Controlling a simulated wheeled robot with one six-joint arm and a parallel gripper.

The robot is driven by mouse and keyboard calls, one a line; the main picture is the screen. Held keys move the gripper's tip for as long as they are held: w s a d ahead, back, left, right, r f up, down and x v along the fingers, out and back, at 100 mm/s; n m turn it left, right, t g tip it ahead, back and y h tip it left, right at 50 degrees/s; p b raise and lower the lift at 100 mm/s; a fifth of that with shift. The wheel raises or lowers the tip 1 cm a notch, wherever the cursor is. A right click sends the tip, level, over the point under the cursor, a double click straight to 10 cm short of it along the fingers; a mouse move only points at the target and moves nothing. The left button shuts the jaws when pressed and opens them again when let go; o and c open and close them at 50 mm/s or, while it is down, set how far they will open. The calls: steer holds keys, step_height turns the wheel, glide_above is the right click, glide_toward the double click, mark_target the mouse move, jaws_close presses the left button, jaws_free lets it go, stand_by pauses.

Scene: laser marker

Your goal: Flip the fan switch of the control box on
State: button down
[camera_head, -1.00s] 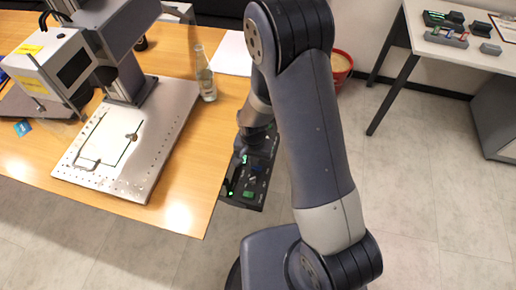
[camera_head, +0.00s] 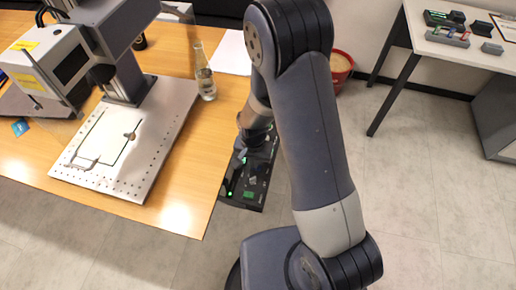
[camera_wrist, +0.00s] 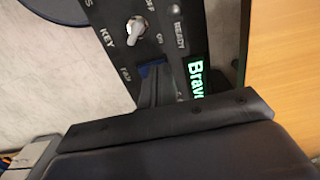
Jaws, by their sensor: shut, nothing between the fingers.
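The control box (camera_head: 249,192) is a dark panel with green lights beside the right edge of the wooden table. In the wrist view its face shows a silver key switch (camera_wrist: 136,31), a FAN label (camera_wrist: 125,74), a READY label and lit green lettering (camera_wrist: 196,76). My gripper (camera_wrist: 153,82) is shut and empty, its dark fingers at the panel beside the FAN label. A small blue part (camera_wrist: 152,68) shows at the fingertips; it may be the fan switch. The fingers hide most of it, so its position and any contact are unclear. In the head view my arm covers part of the box.
A laser marker (camera_head: 72,60) with a metal bed plate (camera_head: 150,165) stands on the wooden table (camera_head: 190,215). A glass bottle (camera_head: 205,80) stands near the box. A red bin (camera_head: 341,70) and a white side table (camera_head: 460,52) are behind. Floor at right is clear.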

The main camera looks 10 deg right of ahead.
steer(key=shift+r, duration=0.1)
step_height(320, 180, up, 7)
steer(key=p, duration=0.4)
steer(key=shift+p, duration=0.3)
step_height(320, 180, down, 7)
steer(key=b, duration=0.4)
steer(key=shift+f+b, duration=0.2)
steer(key=shift+b, duration=0.15)
steer(key=shift+r, duration=0.15)
steer(key=shift+r, duration=0.1)
